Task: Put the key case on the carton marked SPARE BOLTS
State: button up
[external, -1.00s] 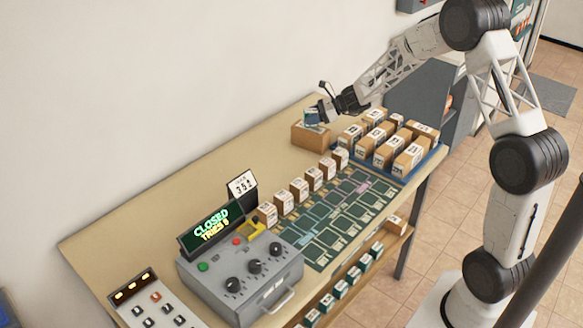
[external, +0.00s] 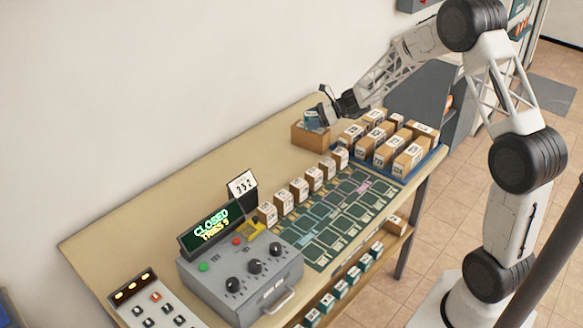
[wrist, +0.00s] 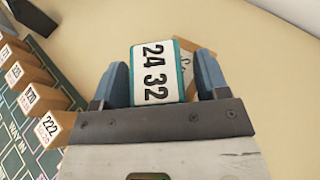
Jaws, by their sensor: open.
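The key case is a teal block with a white face marked 24 32 (wrist: 153,72), seen between my fingers in the wrist view. In the external view the teal case (external: 311,119) is at the top of a brown carton (external: 309,137) at the table's far end. In the wrist view part of the carton (wrist: 205,62) shows under and right of the case, with partly hidden handwriting. My gripper (external: 321,115) is open around the case, a finger on each side; it also shows in the wrist view (wrist: 161,80). The case's underside is hidden.
Several numbered boxes stand in a blue tray (external: 438,152) right of the carton. A row of boxes (external: 299,191) lines the green marked mat (external: 338,222). A grey control box (external: 240,280) with a CLOSED display stands nearer. The table behind the carton is clear.

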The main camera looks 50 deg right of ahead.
jog(key=shift+r, duration=0.15)
jog(key=v, duration=1.2)
dwell(0.6)
jog(key=s+a+r+n+g+h, duration=0.1)
jog(key=s+a+r+n+g, duration=0.3)
jog(key=s+a+n, duration=0.45)
jog(key=s+a+r+n+g+h, duration=0.25)
jog(key=s+a+r+n, duration=0.3)
jog(key=s+a, duration=0.55)
jog(key=s+a+r+n+h, duration=0.1)
jog(key=s+a+n+h, duration=0.2)
jog(key=s+n, duration=0.3)
jog(key=s+a+r+n+h, duration=0.1)
jog(key=s+a+n+h, duration=0.2)
jog(key=s, duration=1.4)
jog(key=shift+s+r+n, duration=0.2)
jog(key=shift+s+n, duration=0.1)
jog(key=shift+n, duration=1.6)
jog(key=shift+g, duration=0.25)
